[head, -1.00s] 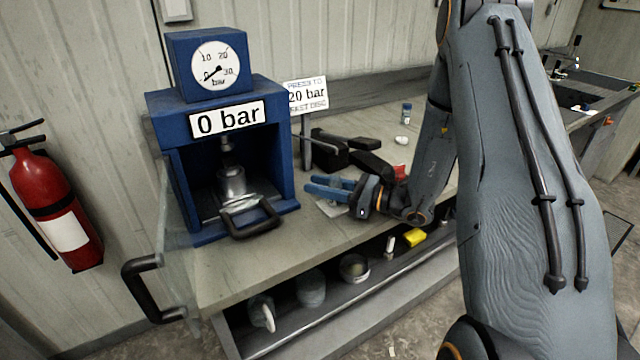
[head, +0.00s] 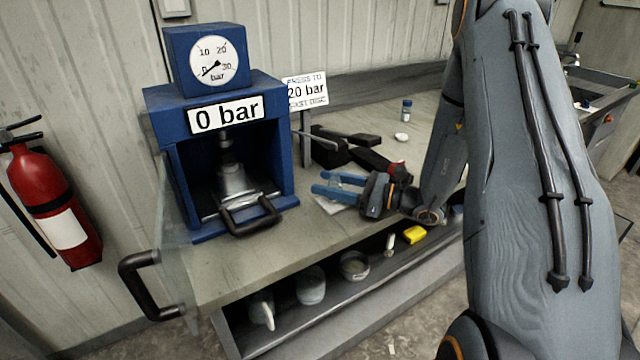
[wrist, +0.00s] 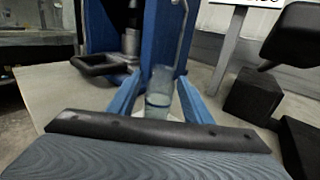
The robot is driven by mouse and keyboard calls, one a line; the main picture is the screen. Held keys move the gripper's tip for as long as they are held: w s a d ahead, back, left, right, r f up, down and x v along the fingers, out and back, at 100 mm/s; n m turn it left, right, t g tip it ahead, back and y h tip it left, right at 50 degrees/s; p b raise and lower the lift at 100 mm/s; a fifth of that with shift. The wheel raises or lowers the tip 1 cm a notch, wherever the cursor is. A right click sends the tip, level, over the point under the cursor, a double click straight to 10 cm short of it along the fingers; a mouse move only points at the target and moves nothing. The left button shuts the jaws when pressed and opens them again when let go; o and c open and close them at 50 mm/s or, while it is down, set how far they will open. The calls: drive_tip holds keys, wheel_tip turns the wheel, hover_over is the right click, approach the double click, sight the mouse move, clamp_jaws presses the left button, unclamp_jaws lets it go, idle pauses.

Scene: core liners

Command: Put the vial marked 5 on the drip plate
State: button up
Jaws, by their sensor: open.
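My gripper (head: 328,184) is open low over the bench, in front of the press, its blue fingers pointing left. In the wrist view, a clear glass vial (wrist: 159,84) stands upright between the blue fingers of my gripper (wrist: 161,80), with a band around its lower part. Whether the fingers touch it is hard to tell, and I can read no number on it. A pale flat piece (head: 334,207) lies on the bench under the fingers in the head view. I cannot tell whether it is the drip plate.
The blue press (head: 222,150) with its "0 bar" sign stands left of my gripper, its black handle (head: 250,216) sticking out. A black tool (head: 350,150) and a sign (head: 306,91) are behind. A small blue-capped bottle (head: 406,110) stands farther back.

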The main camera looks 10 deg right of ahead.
drive_tip(key=b+v, duration=0.2)
drive_tip(key=v, duration=0.6)
drive_tip(key=shift+d, duration=0.15)
drive_tip(key=shift+s+d, duration=0.4)
drive_tip(key=shift+d, duration=0.15)
